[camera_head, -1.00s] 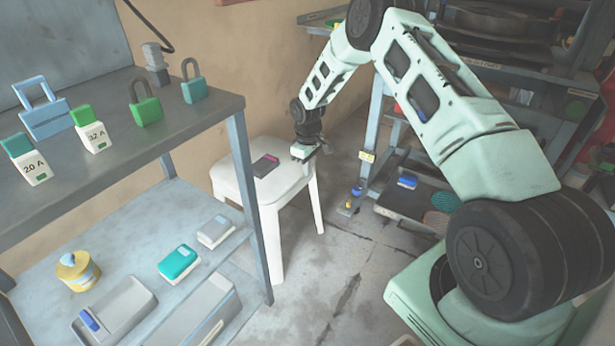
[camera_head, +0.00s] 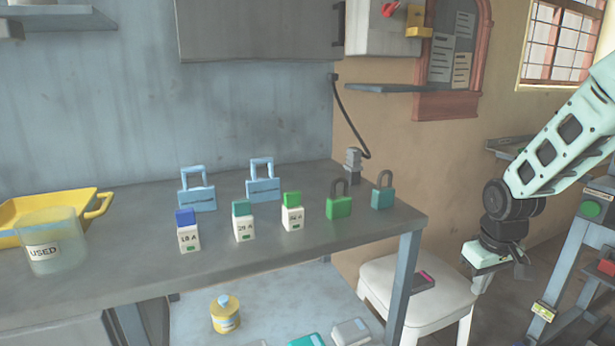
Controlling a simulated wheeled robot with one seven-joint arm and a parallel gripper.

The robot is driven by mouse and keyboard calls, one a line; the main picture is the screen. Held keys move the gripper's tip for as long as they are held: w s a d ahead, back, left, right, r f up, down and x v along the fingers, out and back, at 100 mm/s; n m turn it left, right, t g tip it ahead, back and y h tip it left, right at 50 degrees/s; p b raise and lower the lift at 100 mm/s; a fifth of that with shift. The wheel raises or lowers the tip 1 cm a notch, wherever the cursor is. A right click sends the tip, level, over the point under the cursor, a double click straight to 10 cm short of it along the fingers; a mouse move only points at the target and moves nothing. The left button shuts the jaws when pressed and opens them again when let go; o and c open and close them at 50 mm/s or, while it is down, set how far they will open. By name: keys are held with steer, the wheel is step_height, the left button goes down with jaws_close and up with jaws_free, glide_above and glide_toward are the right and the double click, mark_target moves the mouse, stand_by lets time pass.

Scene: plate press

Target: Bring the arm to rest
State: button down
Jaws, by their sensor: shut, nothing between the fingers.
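My arm comes in from the right edge, pale green with dark joints. A dark device with a pink part (camera_head: 424,278) lies on the stool, apart from the gripper.
The grey workbench (camera_head: 330,249) carries several padlocks and fuses, a yellow tray (camera_head: 75,208) and a clear "USED" cup (camera_head: 52,254). Its right corner stands left of my gripper. A blue-grey frame with buttons (camera_head: 565,265) stands right of my gripper. Floor shows between.

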steer(key=s+a+r+m+t, duration=0.1)
steer(key=s+a+r, duration=0.15)
steer(key=s, duration=0.45)
steer(key=s+a+r+m, duration=0.1)
steer(key=s+r, duration=0.2)
steer(key=s, duration=0.4)
steer(key=s+a+r+n+g+y, duration=0.1)
steer(key=s+a+n, duration=0.2)
steer(key=s+a, duration=0.5)
steer(key=s+a+r+n+g, duration=0.1)
steer(key=s+a+n, duration=0.35)
steer(key=a, duration=0.55)
step_height(320, 180, up, 25)
steer(key=s+p, duration=0.1)
steer(key=p, duration=2.3)
steer(key=shift+s+a+p, duration=0.2)
steer(key=shift+s+p, duration=0.1)
steer(key=shift+d+m, duration=0.15)
steer(key=shift+m, duration=0.1)
